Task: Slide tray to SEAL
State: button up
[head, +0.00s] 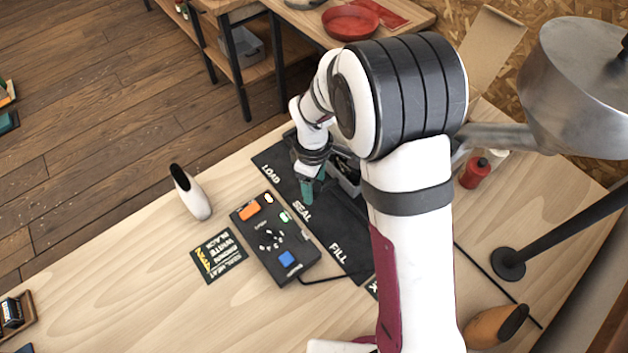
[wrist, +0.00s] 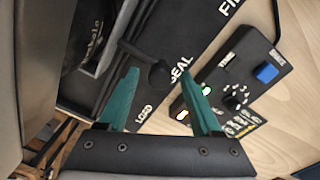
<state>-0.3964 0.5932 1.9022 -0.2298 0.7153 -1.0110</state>
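A grey tray (head: 346,178) with dark contents stands on the black mat (head: 268,153), partly hidden by my arm. In the wrist view the tray's wall (wrist: 112,55) is at upper left, and a black handle with a round knob (wrist: 160,75) sticks out from it. The knob lies beside the SEAL label (wrist: 181,68), slightly toward the LOAD label (wrist: 144,113); FILL is farther along. My gripper (wrist: 158,78) is open, its green fingers apart with the knob showing between their tips. I cannot tell whether they touch it.
A black control box (head: 275,238) with orange and blue buttons stands beside the mat, close to one finger in the wrist view. A red bottle (head: 475,172) and a lamp (head: 508,263) are at right. The table's left part is mostly clear.

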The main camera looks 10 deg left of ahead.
notch_tip(320, 180, up, 16)
jog(key=shift+s, duration=0.3)
jog(key=shift+a+f, duration=0.1)
jog(key=shift+f, duration=0.05)
jog(key=s+d+m+y, duration=0.1)
jog(key=s+d+m, duration=0.4)
jog(key=s+m, duration=0.5)
jog(key=s+d+m+y, duration=0.1)
jog(key=s+d+m, duration=0.5)
jog(key=s+m, duration=0.4)
jog(key=s, duration=0.3)
jog(key=shift+d+g, duration=0.2)
jog(key=shift+g, duration=0.1)
